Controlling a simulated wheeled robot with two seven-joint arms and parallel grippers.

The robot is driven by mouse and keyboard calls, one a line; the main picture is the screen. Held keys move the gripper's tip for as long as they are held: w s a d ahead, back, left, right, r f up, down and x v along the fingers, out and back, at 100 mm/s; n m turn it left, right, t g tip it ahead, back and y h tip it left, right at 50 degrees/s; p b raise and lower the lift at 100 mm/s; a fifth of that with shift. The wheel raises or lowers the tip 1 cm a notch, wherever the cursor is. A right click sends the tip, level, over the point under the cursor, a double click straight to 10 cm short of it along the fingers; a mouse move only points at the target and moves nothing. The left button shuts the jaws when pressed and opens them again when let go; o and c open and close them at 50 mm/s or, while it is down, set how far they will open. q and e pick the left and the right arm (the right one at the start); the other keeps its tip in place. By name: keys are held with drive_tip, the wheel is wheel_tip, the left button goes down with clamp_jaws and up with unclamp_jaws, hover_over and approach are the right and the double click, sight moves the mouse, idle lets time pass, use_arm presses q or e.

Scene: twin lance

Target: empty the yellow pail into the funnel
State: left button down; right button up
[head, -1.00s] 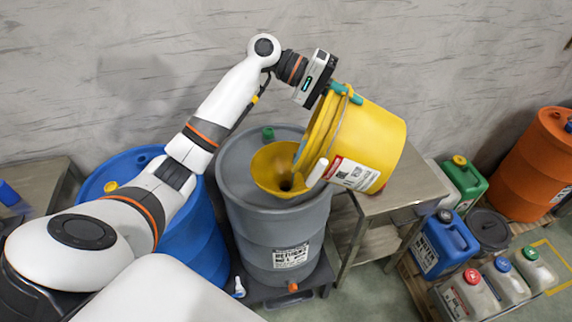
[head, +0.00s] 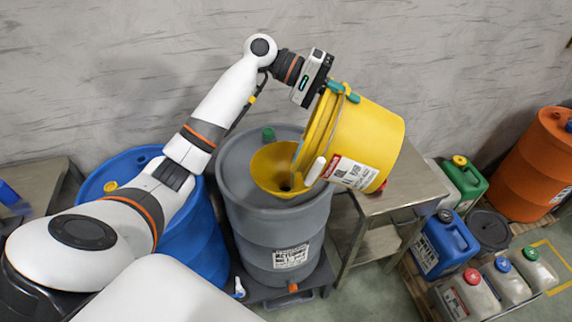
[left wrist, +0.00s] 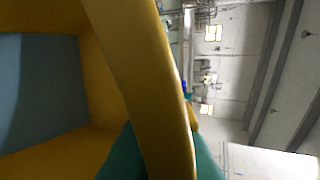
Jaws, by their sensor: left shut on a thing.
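The yellow pail (head: 372,130) is tipped steeply on its side above the drum, mouth facing left and down over the yellow funnel (head: 268,162). Its lower lip is just at the funnel's right side; I cannot tell if they touch. My left gripper (head: 338,90) is shut on the pail's upper rim with teal fingers. In the left wrist view the pail rim (left wrist: 150,85) runs between the fingers (left wrist: 165,155), and a grey-blue surface shows inside the pail. A faint greyish streak shows between pail mouth and funnel. The funnel's hole looks dark. My right gripper is out of view.
The funnel sits on top of a grey drum (head: 275,225). A blue drum (head: 200,245) stands left of it, and a metal table (head: 405,190) right. Jugs, including a blue one (head: 447,242), and an orange drum (head: 535,165) stand farther right. A wall is behind.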

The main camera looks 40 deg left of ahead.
use_arm(q)
drive_tip(key=shift+s+a+r+t+h+b, duration=0.15)
drive_tip(key=shift+a+r+h, duration=0.1)
drive_tip(key=shift+a, duration=0.25)
drive_tip(key=shift+s+a+r+t+h+b, duration=0.1)
drive_tip(key=shift+s+a+r+h+b, duration=0.1)
drive_tip(key=shift+a, duration=0.3)
drive_tip(key=shift+s+a+r+t+h+b, duration=0.15)
drive_tip(key=shift+a+h, duration=0.1)
drive_tip(key=shift+a, duration=0.25)
idle(3.6)
drive_tip(key=shift+s+a+r+h+b, duration=0.1)
drive_tip(key=shift+s+a+h+b, duration=0.1)
drive_tip(key=shift+a, duration=0.2)
drive_tip(key=shift+s+a+r+h+b, duration=0.1)
drive_tip(key=shift+a+h+b, duration=0.1)
drive_tip(key=shift+a, duration=0.15)
idle(2.2)
